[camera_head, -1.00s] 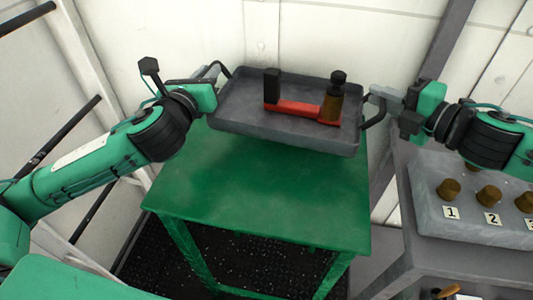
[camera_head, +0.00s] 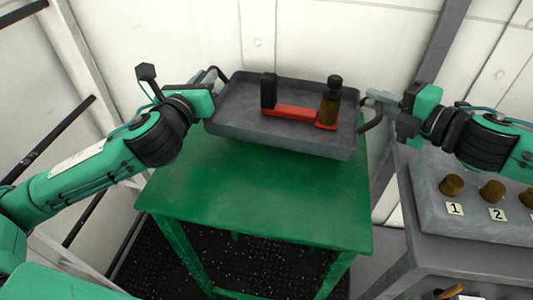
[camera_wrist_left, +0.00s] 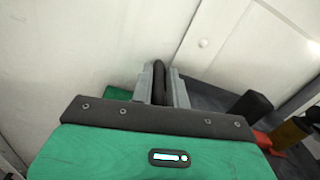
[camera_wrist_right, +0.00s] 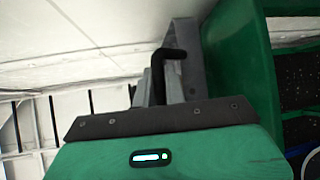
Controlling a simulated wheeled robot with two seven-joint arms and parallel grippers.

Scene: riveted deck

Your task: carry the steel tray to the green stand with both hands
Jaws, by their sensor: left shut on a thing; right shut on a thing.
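The grey steel tray (camera_head: 236,117) hangs between my two grippers above the green stand (camera_head: 250,195), over its back part. A red piece (camera_head: 292,111) with a black upright block (camera_head: 268,92) and a brown, black-topped cylinder (camera_head: 330,105) rest in the tray. My left gripper (camera_head: 213,82) is shut on the tray's left handle, a dark bar between the fingers in the left wrist view (camera_wrist_left: 159,85). My right gripper (camera_head: 370,97) is shut on the right handle, which also shows in the right wrist view (camera_wrist_right: 172,56). Any gap between tray and stand top is hard to tell.
A grey panel (camera_head: 430,205) with brown knobs and number labels stands on a grey bench at the right. A white wall (camera_head: 320,35) is close behind the tray. The front of the stand top is clear.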

